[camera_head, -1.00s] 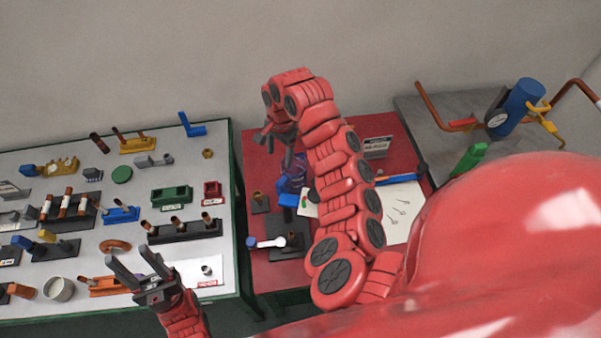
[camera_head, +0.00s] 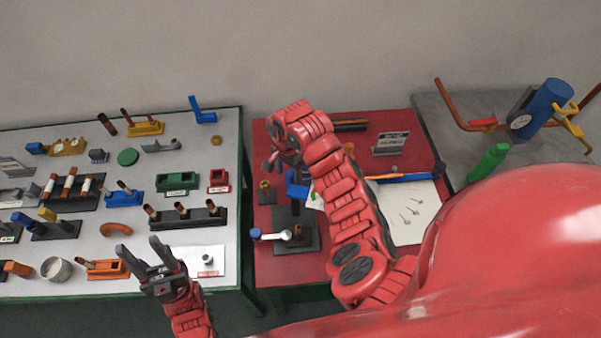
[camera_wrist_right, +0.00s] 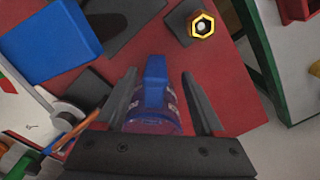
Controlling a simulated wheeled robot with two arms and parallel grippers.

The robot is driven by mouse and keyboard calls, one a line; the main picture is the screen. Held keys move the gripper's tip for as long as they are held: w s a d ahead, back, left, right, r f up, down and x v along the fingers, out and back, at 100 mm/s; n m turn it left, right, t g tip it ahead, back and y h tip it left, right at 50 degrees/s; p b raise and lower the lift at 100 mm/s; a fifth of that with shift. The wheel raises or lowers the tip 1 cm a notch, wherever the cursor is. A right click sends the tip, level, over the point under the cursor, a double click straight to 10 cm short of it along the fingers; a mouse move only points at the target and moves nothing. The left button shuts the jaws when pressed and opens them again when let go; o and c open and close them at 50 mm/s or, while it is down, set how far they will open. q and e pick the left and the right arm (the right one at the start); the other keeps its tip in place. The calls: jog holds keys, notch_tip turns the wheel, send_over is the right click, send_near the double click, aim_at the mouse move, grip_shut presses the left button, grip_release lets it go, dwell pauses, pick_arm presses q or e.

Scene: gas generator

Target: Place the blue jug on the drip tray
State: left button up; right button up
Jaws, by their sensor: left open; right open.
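The blue jug (camera_wrist_right: 157,118) is translucent blue-purple with a solid blue top part. In the right wrist view it lies between the two fingers of my right gripper (camera_wrist_right: 158,78), with a gap on the right side. The right gripper (camera_head: 281,163) is open over the red table in the head view, where it and the arm hide the jug. My left gripper (camera_head: 139,248) is open and empty near the front of the white table. A dark flat plate (camera_head: 308,243) lies on the red table; I cannot tell whether it is the drip tray.
A solid blue block (camera_wrist_right: 55,40) lies near the jug, as does a brass hex nut (camera_wrist_right: 202,26) on a dark plate. The white table (camera_head: 228,130) holds many fittings. A grey table (camera_head: 440,130) with a blue cylinder (camera_head: 541,105) stands right. White paper (camera_head: 412,212) lies nearby.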

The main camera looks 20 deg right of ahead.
aim_at(306, 180)
jog(key=shift+s+f+p, duration=0.1)
jog(key=shift+f+p, duration=0.1)
jog(key=shift+p, duration=0.15)
jog(key=f+p, duration=0.1)
jog(key=f, duration=0.2)
jog(key=shift+s+d+f+p, duration=0.1)
jog(key=shift+s+d+p, duration=0.1)
jog(key=shift+p, duration=0.2)
jog(key=shift+f, duration=0.8)
grip_shut()
jog(key=shift+w, duration=0.1)
